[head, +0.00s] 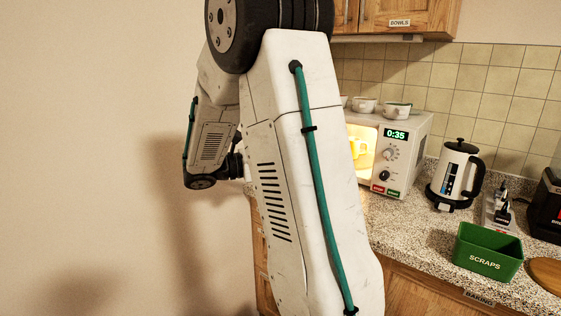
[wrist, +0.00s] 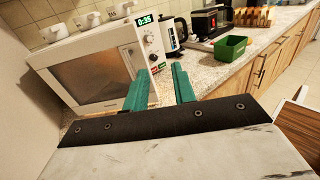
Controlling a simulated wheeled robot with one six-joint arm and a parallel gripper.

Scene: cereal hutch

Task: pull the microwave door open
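The white microwave (head: 402,150) stands on the counter with a green 0:35 display, and a lit, warm interior shows left of its panel in the head view. In the wrist view the microwave (wrist: 88,42) is at upper left. Its white-framed door (wrist: 98,72) with a brownish window looks shut there. My gripper (wrist: 160,70) has its two teal fingers apart, with nothing clearly between them. The left finger overlaps the door's right edge in the picture; I cannot tell whether it touches. In the head view my arm hides the gripper and much of the door.
Cups (head: 365,105) stand on top of the microwave. A kettle (head: 456,172) is right of it, then a green scraps bin (head: 488,252) and a black appliance (head: 546,208). A wall is at the left. Cupboards (head: 400,18) hang above.

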